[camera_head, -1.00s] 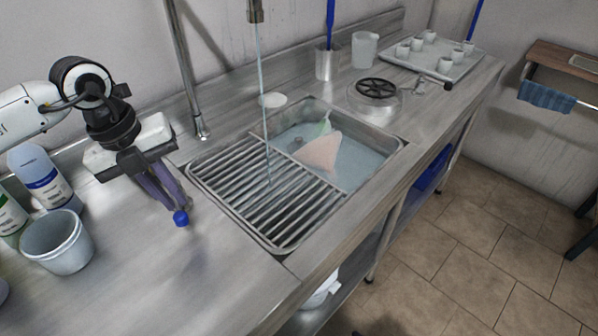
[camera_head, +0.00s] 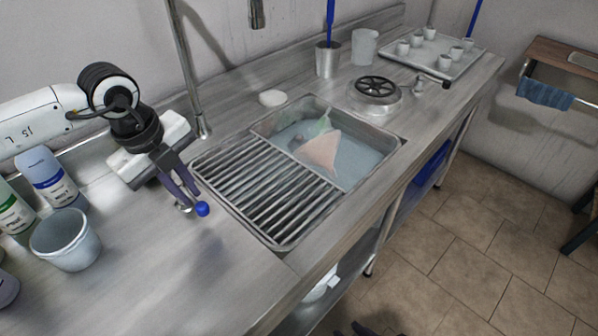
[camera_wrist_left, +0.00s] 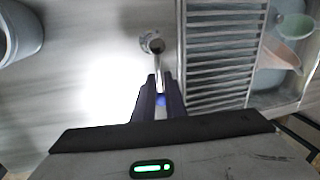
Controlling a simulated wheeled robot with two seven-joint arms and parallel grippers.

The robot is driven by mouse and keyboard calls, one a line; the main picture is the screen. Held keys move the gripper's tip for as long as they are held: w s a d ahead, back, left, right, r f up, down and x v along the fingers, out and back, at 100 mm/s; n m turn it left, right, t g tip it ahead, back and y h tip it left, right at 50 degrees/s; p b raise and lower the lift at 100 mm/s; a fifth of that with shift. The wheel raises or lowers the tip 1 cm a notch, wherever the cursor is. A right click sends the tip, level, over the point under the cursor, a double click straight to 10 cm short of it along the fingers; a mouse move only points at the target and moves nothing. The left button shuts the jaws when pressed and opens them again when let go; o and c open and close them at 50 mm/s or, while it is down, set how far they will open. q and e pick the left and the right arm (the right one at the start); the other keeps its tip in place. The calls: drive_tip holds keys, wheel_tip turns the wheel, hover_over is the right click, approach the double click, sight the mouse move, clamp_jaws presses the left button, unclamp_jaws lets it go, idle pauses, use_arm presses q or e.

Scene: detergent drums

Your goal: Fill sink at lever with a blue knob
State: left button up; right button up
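The lever with a blue knob (camera_head: 202,208) stands on the steel counter left of the sink's drain rack. My left gripper (camera_head: 190,192) is at the lever, its purple fingers closed around the rod. The left wrist view shows the rod between the fingers, with the blue knob (camera_wrist_left: 160,100) low between them. The sink basin (camera_head: 362,160) holds water, with a pink item (camera_head: 320,152) and a green item (camera_head: 318,126) in it. No stream falls from the spout (camera_head: 257,14). Only a dark bit of my right gripper (camera_head: 372,329) shows at the bottom edge; its opening is unclear.
A grey bucket (camera_head: 66,243) and detergent bottles (camera_head: 48,178) stand left of my left gripper. A slatted drain rack (camera_head: 265,190) lies right of the lever. A tray of white cups (camera_head: 437,63) and a metal pot (camera_head: 327,60) stand farther back. The front counter is clear.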

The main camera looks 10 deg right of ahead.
use_arm(q)
drive_tip(key=o, duration=0.5)
drive_tip(key=shift+w+d, duration=0.15)
drive_tip(key=shift+d, duration=0.1)
drive_tip(key=shift+a, duration=0.1)
drive_tip(key=o, duration=0.4)
drive_tip(key=shift+r, duration=0.1)
drive_tip(key=shift+r+p, duration=0.4)
drive_tip(key=shift+r, duration=0.75)
drive_tip(key=shift+a+r, duration=0.15)
drive_tip(key=shift+r, duration=0.85)
